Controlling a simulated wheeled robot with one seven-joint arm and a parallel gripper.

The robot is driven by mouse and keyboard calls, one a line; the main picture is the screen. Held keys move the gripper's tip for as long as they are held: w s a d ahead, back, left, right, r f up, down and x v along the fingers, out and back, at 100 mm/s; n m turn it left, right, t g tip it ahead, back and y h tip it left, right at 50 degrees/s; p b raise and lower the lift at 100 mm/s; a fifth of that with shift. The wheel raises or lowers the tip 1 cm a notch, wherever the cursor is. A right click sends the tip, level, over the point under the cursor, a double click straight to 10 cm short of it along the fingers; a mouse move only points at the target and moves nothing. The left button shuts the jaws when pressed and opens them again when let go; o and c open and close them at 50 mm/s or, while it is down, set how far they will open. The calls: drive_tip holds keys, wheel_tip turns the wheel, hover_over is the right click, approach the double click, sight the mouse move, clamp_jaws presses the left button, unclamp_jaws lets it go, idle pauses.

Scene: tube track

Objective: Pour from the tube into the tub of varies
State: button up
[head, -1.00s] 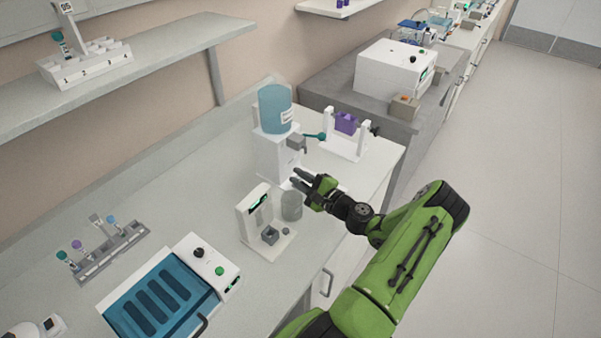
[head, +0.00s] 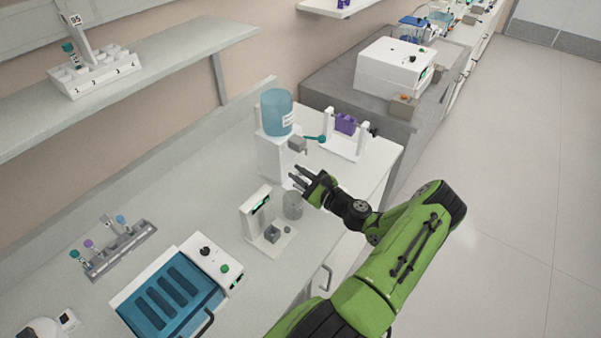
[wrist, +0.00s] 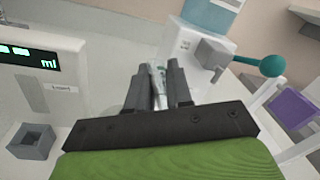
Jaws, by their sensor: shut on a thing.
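My gripper (head: 300,180) is over the bench, pointing left and shut on a clear tube (wrist: 158,84). The tube stands between the two dark fingers in the wrist view, with its lower part hidden; I cannot tell its contents or how far it is tilted. A grey translucent tub (head: 292,206) stands on the bench just below the gripper, beside a white device with a green display (head: 256,218). The device's display (wrist: 30,57) reads "ml" in the wrist view. I cannot read any label on the tub.
A white dispenser with a blue bottle (head: 276,113) stands just behind the gripper, its teal-knobbed lever reaching right. A white stand with a purple block (head: 345,124) is further right. A rack with several capped tubes (head: 118,252) and a blue-topped machine (head: 172,297) are at left.

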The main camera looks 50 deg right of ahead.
idle(0.3)
drive_tip(key=d+m, duration=0.1)
drive_tip(key=m, duration=0.1)
drive_tip(key=d+m, duration=0.2)
drive_tip(key=m, duration=0.1)
